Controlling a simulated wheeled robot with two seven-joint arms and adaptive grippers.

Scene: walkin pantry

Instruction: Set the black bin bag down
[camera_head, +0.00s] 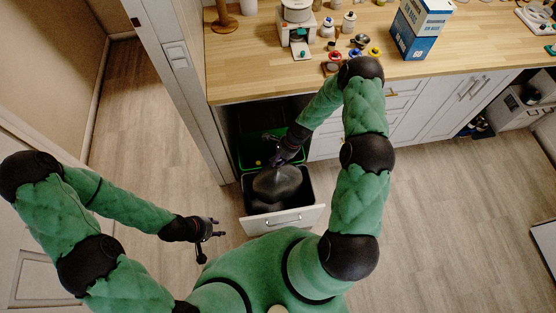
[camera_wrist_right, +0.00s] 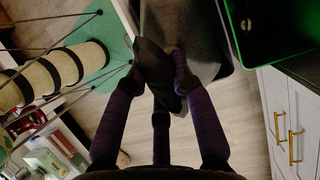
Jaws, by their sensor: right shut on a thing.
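The black bin bag (camera_head: 277,186) shows in the head view at the pulled-out bin drawer (camera_head: 284,219), bulging and gathered to a peak at its top. My right gripper (camera_head: 281,163) is above it, shut on the gathered top. In the right wrist view my purple right fingers (camera_wrist_right: 165,68) pinch the dark bag (camera_wrist_right: 151,62). How far the bag's bottom sits inside the dark bin is hidden. My left gripper (camera_head: 214,230) is empty, left of the drawer, with its fingers apart.
A green bin (camera_head: 247,157) stands behind the bag, inside the cabinet; it also shows in the right wrist view (camera_wrist_right: 244,45). The wooden counter (camera_head: 240,75) above holds several items. The floor (camera_head: 440,220) right of the drawer is clear, as is the floor to the left.

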